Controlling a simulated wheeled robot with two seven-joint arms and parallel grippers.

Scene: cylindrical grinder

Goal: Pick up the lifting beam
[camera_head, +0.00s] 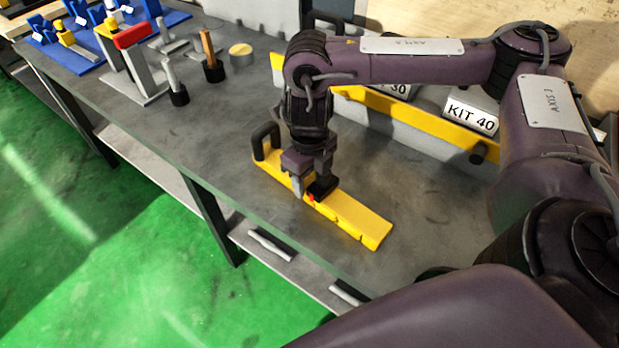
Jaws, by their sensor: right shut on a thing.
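The lifting beam (358,221) is a flat yellow bar with a black loop handle (266,141) at its far left end. It lies along the front part of the grey workbench, slanting from upper left to lower right; I cannot tell if it is clear of the top. My right gripper (311,190) points down over the middle of the beam and is shut on it. A small red spot shows by the fingertips. The fingers and wrist hide part of the beam's middle. My left gripper is not in view.
A yellow rail with grey blocks and a KIT 40 label (471,117) stands behind the beam. Several upright tools, a red-topped stand (131,36) and blue fixtures (70,52) stand at the far left. The workbench (190,133) is bare left of the beam. Its front edge is close.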

